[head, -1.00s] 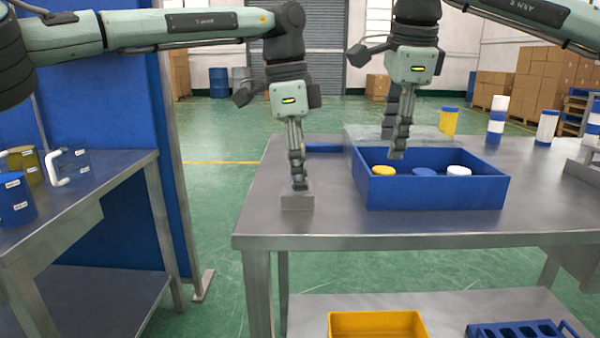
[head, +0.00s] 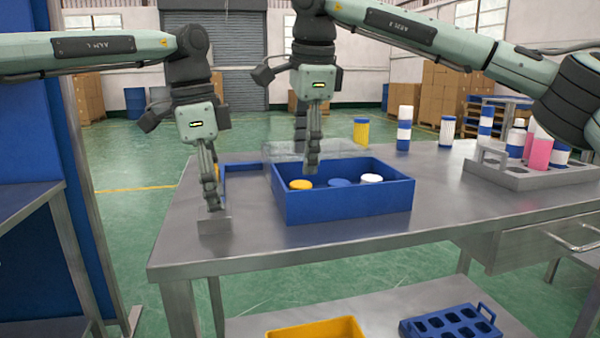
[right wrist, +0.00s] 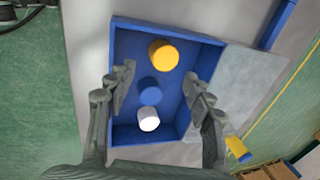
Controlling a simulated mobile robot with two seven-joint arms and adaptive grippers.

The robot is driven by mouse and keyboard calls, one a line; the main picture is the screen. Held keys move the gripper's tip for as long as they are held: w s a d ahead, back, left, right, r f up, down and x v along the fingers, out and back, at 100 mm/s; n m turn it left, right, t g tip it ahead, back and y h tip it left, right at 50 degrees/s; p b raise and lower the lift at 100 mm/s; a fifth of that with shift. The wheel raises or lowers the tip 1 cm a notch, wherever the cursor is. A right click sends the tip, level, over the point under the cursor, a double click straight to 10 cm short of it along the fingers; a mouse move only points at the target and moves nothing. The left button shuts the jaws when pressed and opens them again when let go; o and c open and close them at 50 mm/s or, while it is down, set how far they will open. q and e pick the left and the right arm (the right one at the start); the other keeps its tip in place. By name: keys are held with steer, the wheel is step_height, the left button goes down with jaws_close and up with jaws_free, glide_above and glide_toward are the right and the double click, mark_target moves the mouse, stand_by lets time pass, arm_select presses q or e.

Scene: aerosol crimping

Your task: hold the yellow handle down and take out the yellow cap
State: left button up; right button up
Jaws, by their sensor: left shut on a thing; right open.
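The yellow cap (head: 300,184) lies in the blue box (head: 345,207), at its left; it also shows in the right wrist view (right wrist: 163,54). My right gripper (head: 311,168) hangs open and empty over the box, with the yellow cap just beyond its fingertips in the right wrist view (right wrist: 158,84). My left gripper (head: 212,205) points down at the box's left, shut on a small grey block (head: 214,224) at the table's edge.
A blue cap (head: 340,183) and a white cap (head: 371,179) share the box. Several bottles stand behind, with a grey rack (head: 520,180) at right. A yellow bin (head: 315,330) and a blue rack (head: 450,325) are below.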

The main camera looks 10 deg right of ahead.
mark_target(301, 183)
arm_select(q)
steer(key=shift+f, duration=0.15)
arm_select(e)
steer(key=shift+w+g, duration=1)
steer(key=shift+w, duration=0.2)
steer(key=shift+w+r+g, duration=0.25)
steer(key=shift+w+g, duration=0.1)
steer(key=shift+g, duration=0.25)
steer(key=shift+f, duration=3.9)
